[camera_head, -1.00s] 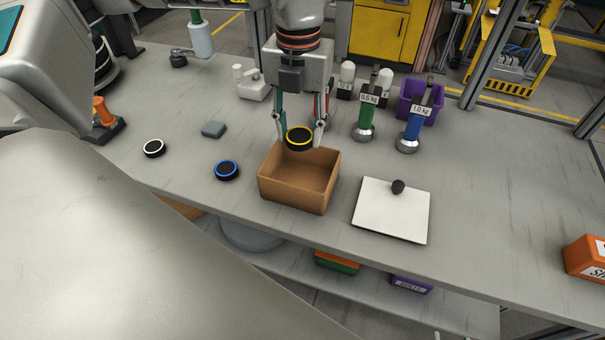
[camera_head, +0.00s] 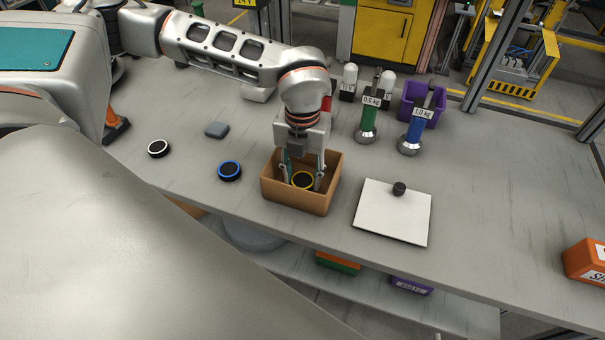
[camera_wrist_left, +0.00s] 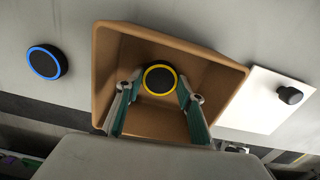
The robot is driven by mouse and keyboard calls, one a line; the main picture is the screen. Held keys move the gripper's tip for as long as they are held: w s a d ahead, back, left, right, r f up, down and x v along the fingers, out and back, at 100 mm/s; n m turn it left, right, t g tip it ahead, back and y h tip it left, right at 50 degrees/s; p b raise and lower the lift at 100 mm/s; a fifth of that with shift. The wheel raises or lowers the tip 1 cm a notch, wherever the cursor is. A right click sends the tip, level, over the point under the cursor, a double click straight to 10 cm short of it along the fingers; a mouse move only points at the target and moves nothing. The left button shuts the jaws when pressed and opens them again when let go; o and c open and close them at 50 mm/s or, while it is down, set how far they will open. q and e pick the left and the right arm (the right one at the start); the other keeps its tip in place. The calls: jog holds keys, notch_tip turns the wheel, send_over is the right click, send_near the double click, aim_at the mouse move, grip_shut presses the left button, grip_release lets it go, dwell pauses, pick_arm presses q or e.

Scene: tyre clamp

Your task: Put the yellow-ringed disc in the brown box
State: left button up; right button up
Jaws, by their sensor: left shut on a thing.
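The yellow-ringed disc (camera_head: 303,180) is black with a yellow rim. It is inside the open brown box (camera_head: 296,202) on the workbench, low between the walls. My left gripper (camera_head: 302,182) reaches down into the box from above and is shut on the disc. In the left wrist view, the disc (camera_wrist_left: 160,79) sits between the two fingertips (camera_wrist_left: 160,82), within the brown box (camera_wrist_left: 103,65). I cannot tell whether the disc touches the box floor. My right gripper is not in view.
A blue-ringed disc (camera_head: 229,170) and a white-ringed disc (camera_head: 158,148) lie left of the box. A white plate with a dark knob (camera_head: 392,212) lies to the right. A green weight (camera_head: 368,121) and a blue weight (camera_head: 412,135) stand behind.

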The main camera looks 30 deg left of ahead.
aim_at(302, 181)
pick_arm(q)
jog(key=shift+f, duration=0.1)
jog(key=o, duration=1.1)
notch_tip(302, 181, up, 12)
jog(key=shift+r+b, duration=0.2)
jog(key=shift+b, duration=0.35)
